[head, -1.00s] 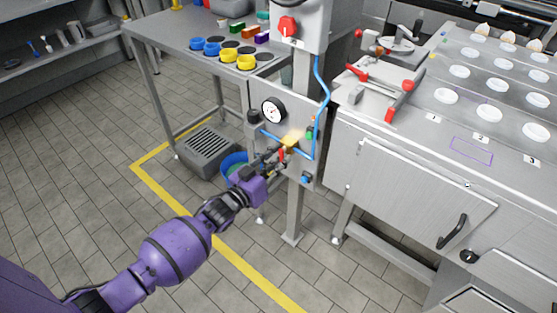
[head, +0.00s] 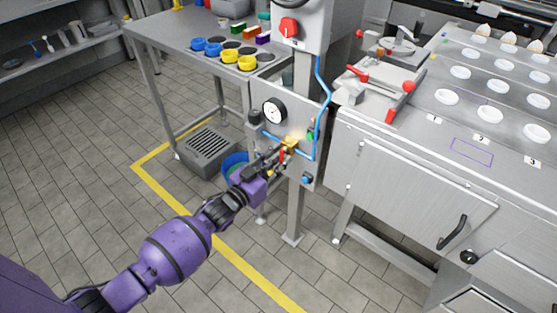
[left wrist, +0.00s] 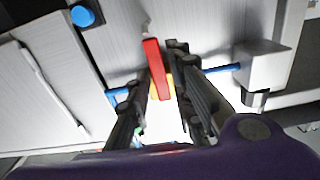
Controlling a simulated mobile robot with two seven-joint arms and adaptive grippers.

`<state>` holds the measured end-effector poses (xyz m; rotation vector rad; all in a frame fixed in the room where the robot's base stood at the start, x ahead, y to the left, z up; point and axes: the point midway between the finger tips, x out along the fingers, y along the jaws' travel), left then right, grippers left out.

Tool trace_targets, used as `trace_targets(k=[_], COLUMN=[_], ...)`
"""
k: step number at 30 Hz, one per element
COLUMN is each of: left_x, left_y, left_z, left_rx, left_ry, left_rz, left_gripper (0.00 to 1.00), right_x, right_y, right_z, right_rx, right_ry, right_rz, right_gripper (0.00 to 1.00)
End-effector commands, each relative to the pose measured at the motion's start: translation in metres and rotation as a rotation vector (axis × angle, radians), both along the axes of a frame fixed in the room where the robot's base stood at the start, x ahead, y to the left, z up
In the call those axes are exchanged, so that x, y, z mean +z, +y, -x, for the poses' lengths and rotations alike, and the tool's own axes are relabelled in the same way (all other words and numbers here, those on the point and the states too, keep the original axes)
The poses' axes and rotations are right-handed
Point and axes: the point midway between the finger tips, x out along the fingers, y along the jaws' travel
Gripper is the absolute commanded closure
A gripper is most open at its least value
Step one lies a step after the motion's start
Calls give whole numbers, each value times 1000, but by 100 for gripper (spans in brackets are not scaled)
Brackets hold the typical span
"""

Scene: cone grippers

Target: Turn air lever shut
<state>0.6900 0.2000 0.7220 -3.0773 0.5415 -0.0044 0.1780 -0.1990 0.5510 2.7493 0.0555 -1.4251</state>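The air lever, a red handle (left wrist: 154,58), shows in the left wrist view between the two fingers of my left gripper (left wrist: 160,75). Behind it is a yellow valve body (left wrist: 167,84). In the head view my left gripper (head: 275,160) is at the valve (head: 289,142) on the grey panel (head: 313,118) and hides part of the lever. The fingers are close on either side of the lever, but whether both press on it cannot be seen. My right gripper is not in view.
A round gauge (head: 274,111) and a dark knob (head: 254,117) sit beside the valve. A blue hose (head: 323,90) runs down the panel. A blue button (head: 307,179) is below. A steel table (head: 165,33) is behind left, a machine counter (head: 420,125) to the right.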

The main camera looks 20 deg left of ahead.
Motion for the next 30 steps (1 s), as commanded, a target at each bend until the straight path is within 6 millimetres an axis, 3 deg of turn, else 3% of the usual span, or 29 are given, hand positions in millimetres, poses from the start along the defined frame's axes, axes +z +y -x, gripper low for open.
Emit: trace_targets(k=[8, 21, 30], left_x=[-1, -1, 0], left_y=[3, 32, 41], left_z=[7, 88, 113], left_rx=[0, 0, 0], left_ry=[2, 3, 1], left_rz=[2, 0, 0], left_gripper=[80, 80, 80], right_x=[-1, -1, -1], right_y=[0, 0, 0], right_z=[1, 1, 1], right_rx=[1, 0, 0], right_ry=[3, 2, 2], right_rz=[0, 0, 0], right_gripper=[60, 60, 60])
